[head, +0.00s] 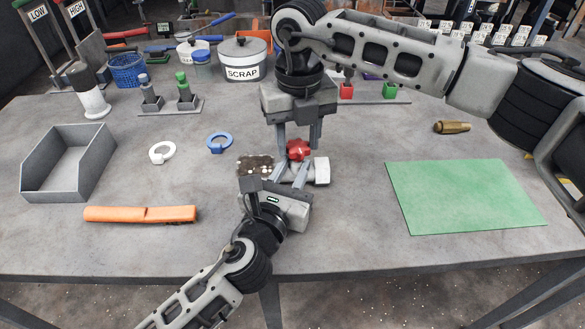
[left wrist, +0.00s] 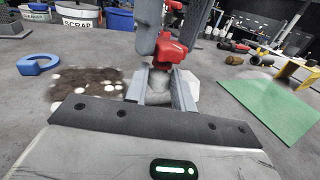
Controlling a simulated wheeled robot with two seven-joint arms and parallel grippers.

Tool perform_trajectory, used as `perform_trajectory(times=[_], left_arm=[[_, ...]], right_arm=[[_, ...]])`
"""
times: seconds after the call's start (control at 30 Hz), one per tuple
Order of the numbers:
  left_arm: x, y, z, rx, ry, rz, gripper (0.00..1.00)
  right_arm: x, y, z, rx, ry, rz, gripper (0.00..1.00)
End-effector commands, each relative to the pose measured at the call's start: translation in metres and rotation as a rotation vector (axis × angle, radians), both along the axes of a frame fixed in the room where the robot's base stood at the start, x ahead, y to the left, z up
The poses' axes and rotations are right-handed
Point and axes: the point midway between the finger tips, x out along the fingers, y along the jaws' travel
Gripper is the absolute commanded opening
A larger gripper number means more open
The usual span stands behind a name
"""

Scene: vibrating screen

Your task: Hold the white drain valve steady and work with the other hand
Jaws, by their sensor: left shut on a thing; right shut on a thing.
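The white drain valve (head: 321,171) lies on the grey table near its middle, with a red handle (head: 298,150) on top. My left gripper (head: 292,172) is shut on the valve body from the front. In the left wrist view its fingers flank the pale body (left wrist: 159,90) below the red handle (left wrist: 170,47). My right gripper (head: 298,145) reaches down from above, its fingers on either side of the red handle and shut on it. Part of the valve is hidden behind the fingers.
A dark patch with white specks (head: 256,166) lies left of the valve. A green mat (head: 465,196) is at right, a grey bin (head: 62,170) and orange bar (head: 140,214) at left. White (head: 162,152) and blue (head: 220,142) rings and a SCRAP pot (head: 243,60) lie farther back.

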Motion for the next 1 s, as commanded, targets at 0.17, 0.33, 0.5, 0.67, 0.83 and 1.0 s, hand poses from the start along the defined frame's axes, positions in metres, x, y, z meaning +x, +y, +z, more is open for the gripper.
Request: perform_trajectory(times=[0.17,0.33,0.5,0.67,0.83,1.0], left_arm=[[-0.001,0.001,-0.008,0.006,0.016,0.004,0.03],[-0.001,0.001,-0.008,0.006,0.016,0.004,0.03],[-0.001,0.001,-0.008,0.007,0.015,0.004,0.03],[-0.001,0.001,-0.008,0.007,0.015,0.004,0.03],[-0.001,0.001,-0.008,0.007,0.015,0.004,0.03],[-0.001,0.001,-0.008,0.007,0.015,0.004,0.03]], right_arm=[[0.000,0.001,0.000,0.001,0.002,-0.218,0.25],[0.000,0.001,0.000,0.001,0.002,-0.206,0.63],[0.000,0.000,0.000,0.002,0.001,-0.205,0.63],[0.000,0.000,0.010,0.002,-0.001,-0.205,0.63],[0.000,0.000,0.027,0.001,-0.002,-0.205,0.63],[0.000,0.000,0.044,0.002,0.000,-0.205,0.63]])
